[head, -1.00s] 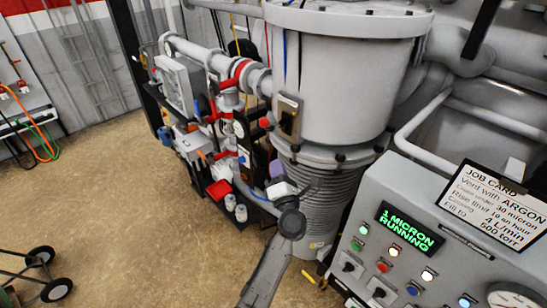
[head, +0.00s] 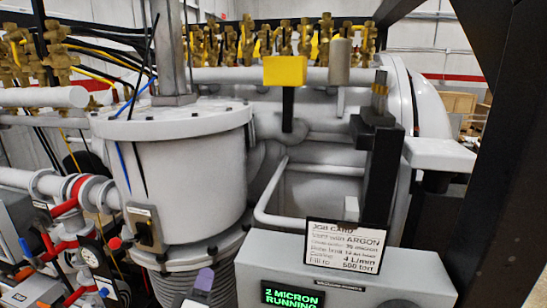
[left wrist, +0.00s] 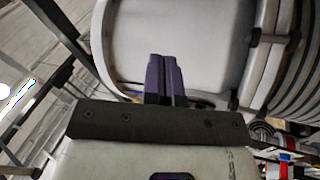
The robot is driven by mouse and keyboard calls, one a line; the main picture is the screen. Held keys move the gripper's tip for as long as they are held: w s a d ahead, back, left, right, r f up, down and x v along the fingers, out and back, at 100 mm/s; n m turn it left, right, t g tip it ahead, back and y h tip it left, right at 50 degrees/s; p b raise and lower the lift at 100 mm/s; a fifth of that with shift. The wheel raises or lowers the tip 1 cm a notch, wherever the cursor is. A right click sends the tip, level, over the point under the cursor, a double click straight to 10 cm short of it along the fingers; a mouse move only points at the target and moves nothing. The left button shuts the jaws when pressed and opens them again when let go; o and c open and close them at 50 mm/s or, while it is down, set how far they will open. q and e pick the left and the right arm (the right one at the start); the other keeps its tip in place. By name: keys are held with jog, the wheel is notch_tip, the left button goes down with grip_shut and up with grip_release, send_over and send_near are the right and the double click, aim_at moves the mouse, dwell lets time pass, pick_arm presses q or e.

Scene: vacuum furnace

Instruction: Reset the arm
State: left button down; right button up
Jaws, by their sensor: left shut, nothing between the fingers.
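My left gripper (head: 203,281) shows at the bottom edge of the head view, just left of the control panel, with purple fingertips. In the left wrist view its purple fingers (left wrist: 163,78) are shut together with nothing between them. They are in front of a pale grey rounded vessel in that view; I cannot tell the gap. Most of the left arm is out of frame. My right gripper is not in view.
The grey control panel (head: 345,265) carries a job card (head: 345,250) and a green display (head: 291,296) reading "2 MICRON RUNNING". A large grey cylinder (head: 185,165) stands left, with red-handled piping (head: 70,205) beside it. Brass valves (head: 245,42) line the back.

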pick_arm(q)
jog(key=s+d+f+m+g+h, duration=0.2)
jog(key=s+d+m+g+h, duration=0.2)
jog(key=s+m+g, duration=0.5)
jog(key=s+a+f+m+g+y+p, duration=0.1)
jog(key=s+a+f+g+y+p, duration=0.1)
jog(key=s+f, duration=0.4)
jog(key=s+a+f+m+g+y+p, duration=0.2)
jog(key=s+f, duration=0.4)
jog(key=s, duration=1.1)
jog(key=s+a+f+m+g+y+p, duration=0.1)
jog(key=s+a+f+g+y+p, duration=0.2)
jog(key=s, duration=0.8)
notch_tip(320, 180, down, 3)
jog(key=a+g+p, duration=0.1)
jog(key=a+g, duration=0.1)
jog(key=shift+s+a+g+y, duration=0.25)
jog(key=shift+a+g+y, duration=0.05)
jog(key=shift+y, duration=0.1)
jog(key=c, duration=1.8)
grip_release()
jog(key=shift+c, duration=0.2)
